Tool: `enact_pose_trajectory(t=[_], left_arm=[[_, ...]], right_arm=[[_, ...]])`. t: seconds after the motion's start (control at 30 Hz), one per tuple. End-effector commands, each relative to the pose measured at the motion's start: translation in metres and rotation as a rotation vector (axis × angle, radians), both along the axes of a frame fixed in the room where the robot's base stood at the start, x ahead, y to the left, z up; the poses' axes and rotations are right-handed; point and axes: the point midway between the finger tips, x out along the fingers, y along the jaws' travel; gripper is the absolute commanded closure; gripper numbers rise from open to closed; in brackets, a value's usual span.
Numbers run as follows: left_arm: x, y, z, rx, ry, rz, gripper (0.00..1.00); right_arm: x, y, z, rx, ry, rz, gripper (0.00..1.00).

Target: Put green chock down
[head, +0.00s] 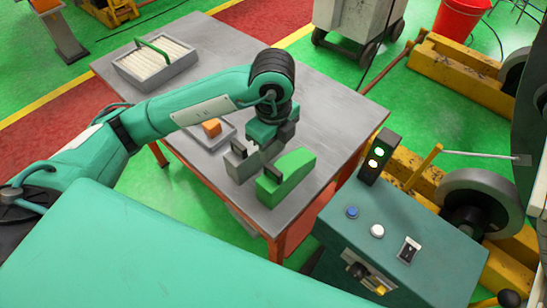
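The green chock (293,175) is a wedge-like block with a dark patch at its left end. It is at the right part of the grey metal table (325,120), and I cannot tell whether it touches the top. My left arm reaches in from the left, with its wrist bent down over the table. My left gripper (257,167) is grey and sits right beside the chock, on its left. Its fingertips are partly hidden, so I cannot see whether they are spread or closed on the chock. My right gripper is not in view.
A grey tray with a green handle (155,63) holds pale strips at the table's far left. A green control box (400,240) with buttons and a signal lamp stands right of the table. The far right tabletop is clear.

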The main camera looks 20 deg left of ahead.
Motion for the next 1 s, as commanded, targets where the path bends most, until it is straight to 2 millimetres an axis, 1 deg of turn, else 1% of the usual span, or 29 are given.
enact_pose_trajectory(t=[0.1,0.3,0.87,1.0], left_arm=[[0.001,0.000,0.012,0.000,-0.003,-0.001,0.62],[0.000,0.000,0.021,0.000,0.000,-0.001,0.62],[0.000,0.000,0.021,0.000,0.001,0.000,0.62],[0.000,0.000,0.021,0.000,0.001,0.000,0.62]], right_arm=[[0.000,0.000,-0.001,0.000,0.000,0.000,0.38],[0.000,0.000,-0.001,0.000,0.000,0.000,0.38],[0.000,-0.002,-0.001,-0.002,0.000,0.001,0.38],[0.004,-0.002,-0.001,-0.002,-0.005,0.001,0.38]])
